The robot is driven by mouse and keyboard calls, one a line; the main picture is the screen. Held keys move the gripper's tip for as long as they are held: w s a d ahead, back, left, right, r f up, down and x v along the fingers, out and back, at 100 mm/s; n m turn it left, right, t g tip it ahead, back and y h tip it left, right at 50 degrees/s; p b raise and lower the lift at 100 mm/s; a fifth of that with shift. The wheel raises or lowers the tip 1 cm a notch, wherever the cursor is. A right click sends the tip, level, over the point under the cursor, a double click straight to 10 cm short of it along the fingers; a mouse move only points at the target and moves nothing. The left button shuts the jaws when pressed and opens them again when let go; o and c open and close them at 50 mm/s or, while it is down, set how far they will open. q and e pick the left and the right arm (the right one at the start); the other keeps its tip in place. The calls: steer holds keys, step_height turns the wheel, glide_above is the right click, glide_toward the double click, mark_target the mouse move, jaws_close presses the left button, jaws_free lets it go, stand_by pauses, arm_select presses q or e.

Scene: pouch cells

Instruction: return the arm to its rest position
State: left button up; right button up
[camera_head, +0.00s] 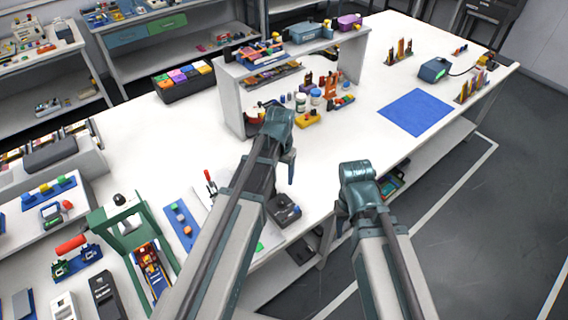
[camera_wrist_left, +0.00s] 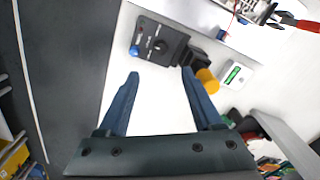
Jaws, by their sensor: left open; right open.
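My left arm reaches over the white workbench (camera_head: 335,175) in the head view. My left gripper (camera_head: 291,168) hangs from its wrist, above the bench top. In the left wrist view the left gripper (camera_wrist_left: 160,73) shows two dark fingers spread apart, with nothing between them. A black device with a dial (camera_wrist_left: 160,42) lies beyond the fingertips. My right arm is at the lower middle of the head view, and my right gripper (camera_head: 343,213) is at the bench's front edge. Its fingers are mostly hidden behind the wrist; no held object shows.
A blue mat (camera_head: 416,112) lies on the right part of the bench. A white shelf unit (camera_head: 233,97) with bottles and tools stands behind my left gripper. A green press frame (camera_head: 110,235) stands at the lower left. Open floor (camera_head: 470,220) lies to the right.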

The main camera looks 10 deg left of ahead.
arm_select(q)
steer(key=s+d+f+m+y+b, duration=0.1)
steer(key=s+d, duration=0.9)
steer(key=s, duration=0.4)
steer(key=shift+d+f+m, duration=0.2)
steer(key=shift+d+m, duration=0.1)
